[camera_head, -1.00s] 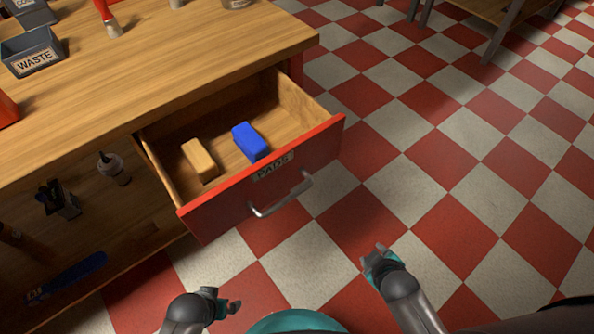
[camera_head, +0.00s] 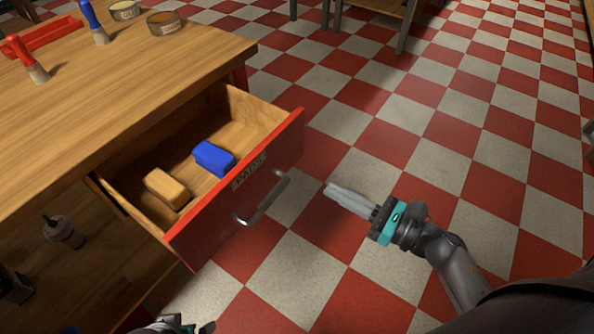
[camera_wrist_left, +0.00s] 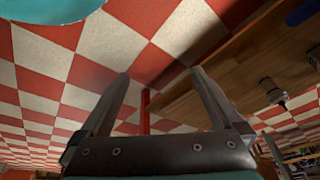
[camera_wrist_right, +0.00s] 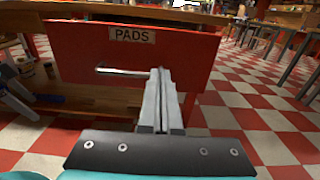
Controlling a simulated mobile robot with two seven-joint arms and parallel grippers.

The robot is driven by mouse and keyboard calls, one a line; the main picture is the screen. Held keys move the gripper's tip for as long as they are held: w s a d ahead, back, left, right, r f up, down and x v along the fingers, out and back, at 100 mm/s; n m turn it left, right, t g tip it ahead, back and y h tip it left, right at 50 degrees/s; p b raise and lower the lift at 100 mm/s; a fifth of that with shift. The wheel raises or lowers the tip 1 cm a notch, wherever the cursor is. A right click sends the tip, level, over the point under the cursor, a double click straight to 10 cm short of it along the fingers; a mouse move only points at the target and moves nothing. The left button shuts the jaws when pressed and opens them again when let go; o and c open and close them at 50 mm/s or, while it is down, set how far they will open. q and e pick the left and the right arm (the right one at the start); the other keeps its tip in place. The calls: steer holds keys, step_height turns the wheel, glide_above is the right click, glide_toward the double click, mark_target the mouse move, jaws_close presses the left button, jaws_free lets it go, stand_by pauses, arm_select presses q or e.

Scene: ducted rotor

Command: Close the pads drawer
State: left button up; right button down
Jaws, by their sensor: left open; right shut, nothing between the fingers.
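The pads drawer (camera_head: 240,187) is pulled open from the workbench, with a red front and a metal bar handle (camera_head: 262,200). A tan block (camera_head: 167,188) and a blue block (camera_head: 213,158) lie inside it. In the right wrist view the red front (camera_wrist_right: 135,50) with its PADS label (camera_wrist_right: 132,35) and the handle (camera_wrist_right: 122,72) face me. My right gripper (camera_head: 330,190) is shut and empty, to the right of the drawer front and apart from it in the head view. My left gripper (camera_wrist_left: 160,75) is open and empty, low near the bottom edge of the head view.
The workbench top (camera_head: 130,95) carries red and blue brushes (camera_head: 95,25) and tins (camera_head: 165,22). A bottle (camera_head: 63,232) stands on the lower shelf. Checkered floor (camera_head: 400,130) lies open to the right of the drawer.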

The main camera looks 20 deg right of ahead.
mark_target(270, 157)
steer(key=b+x, duration=0.1)
steer(key=x, duration=1.2)
arm_select(q)
steer(key=r, duration=0.1)
steer(key=w+r, duration=0.1)
steer(key=r, duration=0.1)
steer(key=shift+d+r+t+b, duration=0.1)
steer(key=shift+r+t+b, duration=0.2)
steer(key=shift+t, duration=0.1)
arm_select(e)
steer(key=shift+w+a, duration=0.2)
steer(key=shift+w, duration=0.15)
arm_select(q)
steer(key=shift+s+f, duration=0.1)
